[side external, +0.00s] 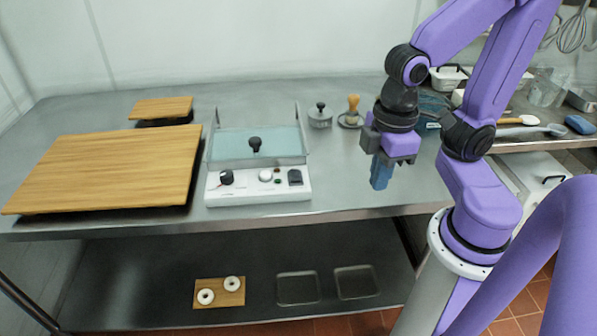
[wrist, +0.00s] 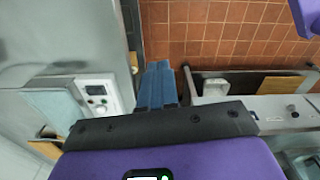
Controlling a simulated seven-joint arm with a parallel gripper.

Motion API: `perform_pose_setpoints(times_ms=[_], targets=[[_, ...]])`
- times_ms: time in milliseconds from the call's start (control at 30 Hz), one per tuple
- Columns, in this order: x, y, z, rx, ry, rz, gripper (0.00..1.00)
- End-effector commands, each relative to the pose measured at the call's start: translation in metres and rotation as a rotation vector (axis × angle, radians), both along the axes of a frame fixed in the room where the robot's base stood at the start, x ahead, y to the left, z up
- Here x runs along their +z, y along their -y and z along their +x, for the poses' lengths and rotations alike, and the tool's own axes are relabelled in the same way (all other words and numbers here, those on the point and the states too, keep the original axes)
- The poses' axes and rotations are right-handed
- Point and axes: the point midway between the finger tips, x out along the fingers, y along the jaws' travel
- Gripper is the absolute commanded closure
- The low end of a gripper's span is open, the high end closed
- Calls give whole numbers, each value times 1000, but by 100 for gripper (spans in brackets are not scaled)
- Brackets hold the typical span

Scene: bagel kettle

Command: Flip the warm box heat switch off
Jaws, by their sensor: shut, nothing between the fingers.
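The warm box (side external: 258,190) is a white unit with a pale glass lid (side external: 235,143) and a black lid knob, standing mid-table in the side view. Its front panel carries a black knob at left, a pale round dial in the middle and a dark rocker switch (side external: 295,177) at the right end. I cannot tell which way the rocker is tipped. The wrist view shows the white panel (wrist: 100,88) at left, with its controls too small to read. My gripper (side external: 379,186) has blue fingers, shut and empty, pointing down above the table to the right of the box and apart from it.
Large wooden boards (side external: 105,170) lie on the left. A metal pot (side external: 320,116) and a wooden-handled stamp (side external: 352,110) stand behind, right of the box. A lower shelf holds a small board with two bagels (side external: 205,297) and two trays. Table between box and gripper is clear.

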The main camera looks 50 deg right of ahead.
Motion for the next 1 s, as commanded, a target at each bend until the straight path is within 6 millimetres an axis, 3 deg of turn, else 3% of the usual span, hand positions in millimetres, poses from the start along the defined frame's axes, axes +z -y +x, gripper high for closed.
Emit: perform_pose_setpoints(times_ms=[467,800,1000], targets=[[17,-13,97,-750,40,-2,100],[28,-4,164,-1293,78,4,100],[32,6,193,-1558,100,8,100]])
